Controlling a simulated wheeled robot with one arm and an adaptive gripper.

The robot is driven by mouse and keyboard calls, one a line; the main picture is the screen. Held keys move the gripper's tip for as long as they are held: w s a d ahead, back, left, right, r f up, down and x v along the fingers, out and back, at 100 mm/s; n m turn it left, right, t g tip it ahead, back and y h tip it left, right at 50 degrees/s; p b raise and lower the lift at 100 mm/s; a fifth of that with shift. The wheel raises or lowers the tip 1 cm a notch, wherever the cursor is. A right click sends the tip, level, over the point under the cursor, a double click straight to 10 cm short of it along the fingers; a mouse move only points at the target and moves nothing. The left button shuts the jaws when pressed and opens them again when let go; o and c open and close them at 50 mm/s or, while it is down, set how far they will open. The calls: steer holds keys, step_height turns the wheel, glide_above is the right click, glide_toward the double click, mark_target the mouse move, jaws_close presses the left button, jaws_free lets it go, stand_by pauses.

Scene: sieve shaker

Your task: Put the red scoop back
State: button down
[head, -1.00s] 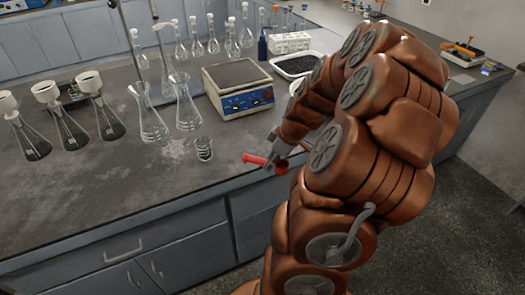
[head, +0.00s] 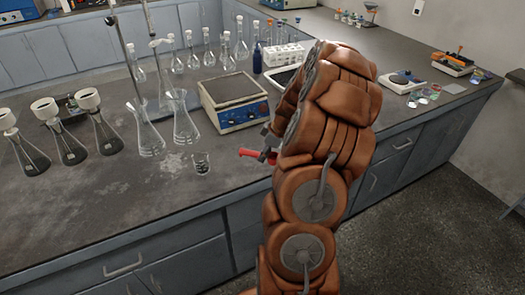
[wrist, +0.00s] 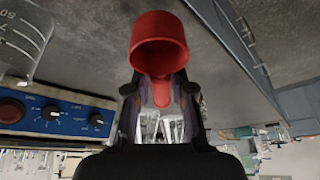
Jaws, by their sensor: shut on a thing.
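The red scoop (head: 252,153) is in my gripper (head: 268,143), above the front part of the bench in the head view. In the wrist view the red scoop (wrist: 158,45) shows its round open cup toward the camera. My gripper (wrist: 160,92) is shut on the scoop's handle, with a finger on each side. In the head view my arm hides part of the gripper and the bench behind it.
A balance (head: 234,100) with a blue panel stands just behind the gripper. A small beaker (head: 201,162) and conical flasks (head: 185,125) stand to its left. A pale tray (head: 285,76) is partly hidden by my arm. Another balance (head: 404,80) stands at the right; the bench between is clear.

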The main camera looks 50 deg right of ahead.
steer(key=shift+w+d+f+p, duration=0.1)
steer(key=shift+w+d+p, duration=0.55)
steer(key=shift+w+d, duration=0.95)
steer(key=f, duration=0.1)
steer(key=f+p, duration=0.1)
steer(key=shift+w+a+f+p, duration=0.1)
steer(key=shift+a+f+p, duration=0.2)
steer(key=shift+f, duration=0.1)
steer(key=shift+d+f, duration=0.1)
steer(key=shift+f, duration=0.3)
steer(key=shift+f+b, duration=0.2)
steer(key=shift+b, duration=0.1)
steer(key=c, duration=1)
jaws_free()
steer(key=shift+r, duration=0.1)
